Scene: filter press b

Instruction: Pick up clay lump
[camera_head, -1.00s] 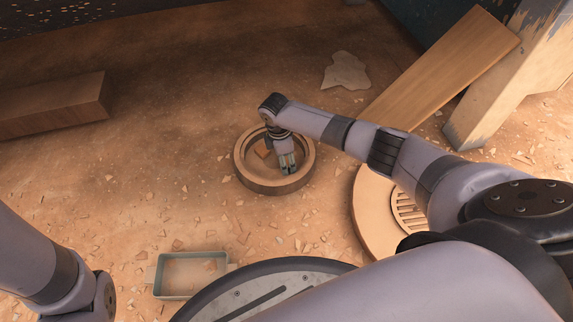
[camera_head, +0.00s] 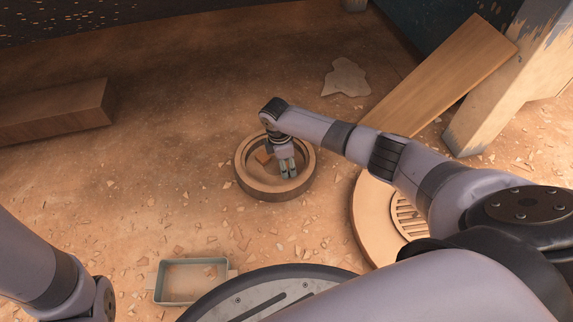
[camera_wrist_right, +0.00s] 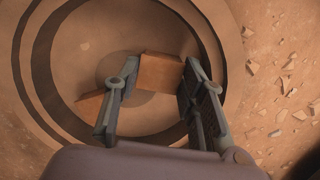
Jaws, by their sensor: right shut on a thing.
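The clay lump (camera_wrist_right: 160,72) is an orange-brown, block-like piece inside a round ring-shaped basin (camera_head: 243,180). In the right wrist view it shows between the two fingers of my right gripper (camera_wrist_right: 158,98), which is shut on it. Another orange-brown piece (camera_wrist_right: 88,106) shows left of the left finger, partly hidden by it. In the head view my right gripper (camera_head: 287,168) points down into the basin, and an orange-brown piece (camera_head: 263,157) shows just left of it. My left gripper is out of view; only part of its arm shows at the lower left.
A shallow green-grey tray (camera_head: 158,291) lies at the lower left. A round disc with a slotted grate (camera_head: 367,221) is right of the basin. A wooden plank (camera_head: 440,75) leans at upper right beside a post (camera_head: 492,105). A dark wooden beam (camera_head: 55,108) lies left. Chips litter the floor.

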